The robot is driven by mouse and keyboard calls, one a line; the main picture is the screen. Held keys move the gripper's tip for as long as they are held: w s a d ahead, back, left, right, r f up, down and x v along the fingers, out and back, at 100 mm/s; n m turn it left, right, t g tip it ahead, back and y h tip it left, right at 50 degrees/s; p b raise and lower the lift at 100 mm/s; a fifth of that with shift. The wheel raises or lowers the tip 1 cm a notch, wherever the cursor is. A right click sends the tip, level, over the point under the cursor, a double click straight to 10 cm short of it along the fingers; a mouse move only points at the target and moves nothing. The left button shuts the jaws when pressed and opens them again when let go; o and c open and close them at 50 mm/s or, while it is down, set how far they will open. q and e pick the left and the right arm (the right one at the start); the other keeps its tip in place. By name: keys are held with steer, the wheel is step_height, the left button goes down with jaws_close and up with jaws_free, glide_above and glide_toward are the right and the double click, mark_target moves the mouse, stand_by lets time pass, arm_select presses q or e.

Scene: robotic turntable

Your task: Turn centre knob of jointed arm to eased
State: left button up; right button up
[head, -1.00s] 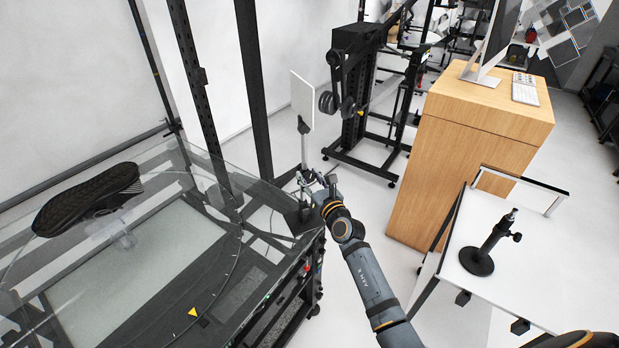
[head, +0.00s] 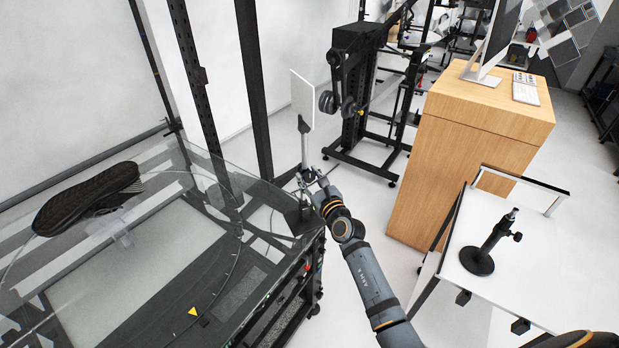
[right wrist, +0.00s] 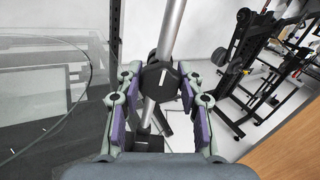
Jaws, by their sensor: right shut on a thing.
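The jointed arm (head: 304,146) is a grey post with a white panel (head: 302,98) on top, standing at the right corner of the glass-topped turntable table. In the right wrist view its centre knob (right wrist: 159,81) is black, with a short pale mark on its face, in front of the tilted grey rod (right wrist: 171,32). My right gripper (head: 309,181) is at this joint. Its purple-padded fingers (right wrist: 160,84) stand on both sides of the knob and are shut on it. In the head view the fingers mostly hide the knob. My left gripper is out of view.
The glass table (head: 165,275) with a dark shoe sole (head: 85,198) lies to the left. A wooden cabinet (head: 455,165) and a white side table (head: 520,270) with a small black stand (head: 482,250) are to the right. Open floor lies between.

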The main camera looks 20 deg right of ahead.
steer(key=o, duration=1.2)
steer(key=shift+s, duration=0.2)
steer(key=s+d, duration=0.1)
steer(key=s, duration=1)
steer(key=shift+s+d, duration=0.2)
steer(key=shift+d, duration=0.1)
